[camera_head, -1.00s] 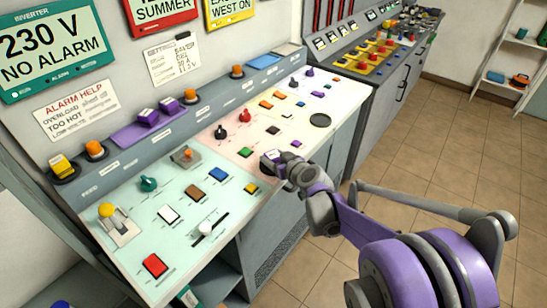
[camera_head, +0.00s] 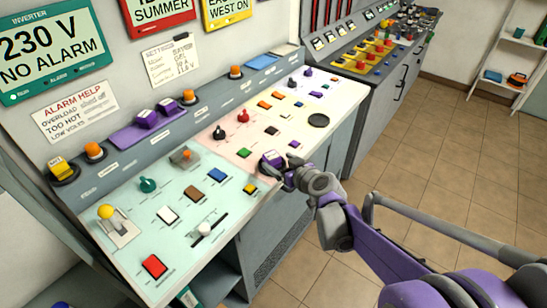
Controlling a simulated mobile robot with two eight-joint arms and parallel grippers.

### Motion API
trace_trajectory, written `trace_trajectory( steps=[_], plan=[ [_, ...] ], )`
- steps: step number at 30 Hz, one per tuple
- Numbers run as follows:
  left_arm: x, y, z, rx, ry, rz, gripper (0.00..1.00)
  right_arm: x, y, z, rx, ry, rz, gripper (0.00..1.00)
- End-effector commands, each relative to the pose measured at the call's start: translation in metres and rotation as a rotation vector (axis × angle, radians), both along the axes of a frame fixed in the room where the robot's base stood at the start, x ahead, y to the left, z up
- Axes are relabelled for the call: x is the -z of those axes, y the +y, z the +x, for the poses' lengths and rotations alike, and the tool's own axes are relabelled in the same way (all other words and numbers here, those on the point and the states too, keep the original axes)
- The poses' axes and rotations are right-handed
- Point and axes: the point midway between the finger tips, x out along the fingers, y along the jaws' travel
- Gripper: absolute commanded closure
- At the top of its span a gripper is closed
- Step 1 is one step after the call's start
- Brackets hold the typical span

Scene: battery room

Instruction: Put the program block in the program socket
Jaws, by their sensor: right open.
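My right gripper (camera_head: 281,171) is open at the front edge of the sloping control panel, low over its pink middle section. A small purple piece with a pale top (camera_head: 271,158) shows at its fingertips; it may be the program block. The gripper partly hides it, and I cannot tell whether they touch. Two more purple blocks with pale labels, a left one (camera_head: 146,118) and a right one (camera_head: 167,105), sit on a purple strip (camera_head: 126,136) on the panel's back ledge. The labels are too small to read, so I cannot tell which place is the program socket. My left gripper is not in view.
The panel carries a teal knob (camera_head: 148,185), a red knob (camera_head: 243,116), a white slider knob (camera_head: 204,229) and a yellow-tipped lever (camera_head: 106,212). A black round disc (camera_head: 318,121) lies right of my gripper. Open tiled floor (camera_head: 420,160) is on the right.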

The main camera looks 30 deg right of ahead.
Motion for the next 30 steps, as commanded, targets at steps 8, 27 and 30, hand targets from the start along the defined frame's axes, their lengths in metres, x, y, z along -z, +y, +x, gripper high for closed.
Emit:
trace_trajectory(
  steps=[8,27,30],
  plan=[
    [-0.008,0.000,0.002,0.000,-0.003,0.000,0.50,-0.021,0.000,-0.048,0.002,0.000,-0.001,0.11],
    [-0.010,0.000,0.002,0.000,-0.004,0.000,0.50,0.027,0.129,-0.141,-0.163,0.377,0.091,0.11],
    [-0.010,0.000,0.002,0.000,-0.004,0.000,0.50,0.048,0.152,-0.186,-0.147,0.536,0.079,0.11]
  ],
)
